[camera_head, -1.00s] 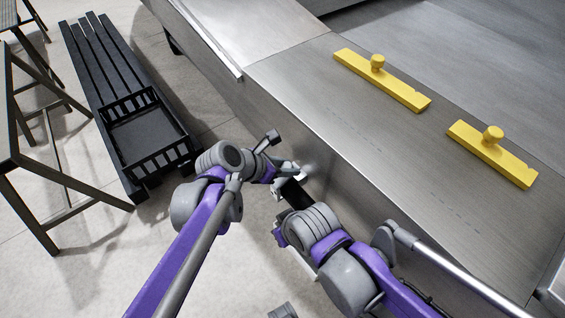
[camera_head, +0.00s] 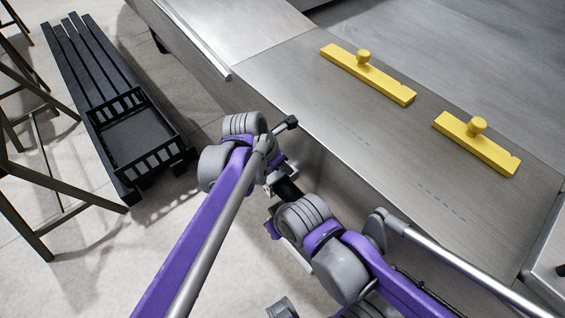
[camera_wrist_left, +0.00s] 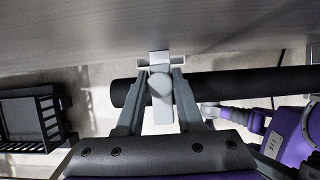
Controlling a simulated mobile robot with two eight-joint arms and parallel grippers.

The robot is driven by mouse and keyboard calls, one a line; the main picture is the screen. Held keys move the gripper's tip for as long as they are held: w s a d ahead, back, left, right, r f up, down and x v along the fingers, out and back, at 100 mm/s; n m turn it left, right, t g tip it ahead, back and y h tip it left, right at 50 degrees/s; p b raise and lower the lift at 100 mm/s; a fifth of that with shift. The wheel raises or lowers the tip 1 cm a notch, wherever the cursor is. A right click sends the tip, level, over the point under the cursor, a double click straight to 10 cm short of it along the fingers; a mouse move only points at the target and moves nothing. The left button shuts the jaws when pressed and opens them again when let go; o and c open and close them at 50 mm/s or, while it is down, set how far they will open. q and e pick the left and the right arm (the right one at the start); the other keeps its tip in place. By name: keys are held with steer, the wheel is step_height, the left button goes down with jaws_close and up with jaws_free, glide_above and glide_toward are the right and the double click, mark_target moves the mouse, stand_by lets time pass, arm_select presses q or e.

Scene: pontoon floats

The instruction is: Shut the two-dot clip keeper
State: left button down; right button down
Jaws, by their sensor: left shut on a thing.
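My left gripper (camera_wrist_left: 159,76) is shut on a light grey piece (camera_wrist_left: 161,108) with a rounded middle, just below the edge of the steel deck (camera_wrist_left: 90,28) in the left wrist view. No dots can be made out on this piece, so I cannot tell whether it is the two-dot clip keeper. In the head view the left fingers are mostly hidden behind my wrist. A black bar (camera_wrist_left: 245,85) runs crosswise behind the fingers, and part of it shows between my arms (camera_head: 288,190). My right arm reaches in from the lower right, its fingers hidden.
Two yellow blocks with round knobs (camera_head: 365,72) (camera_head: 475,143) lie on the steel deck. A black slatted bench (camera_head: 75,62) with a black crate (camera_head: 128,168) stands at the left, near dark trestle legs (camera_head: 32,242). Pale floor lies between bench and deck.

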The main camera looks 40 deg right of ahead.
mark_target(269, 179)
arm_select(q)
steer(key=c, duration=0.5)
jaws_free()
steer(key=shift+c, duration=0.2)
steer(key=v, duration=1)
steer(key=shift+a+r, duration=0.2)
steer(key=shift+r, duration=0.15)
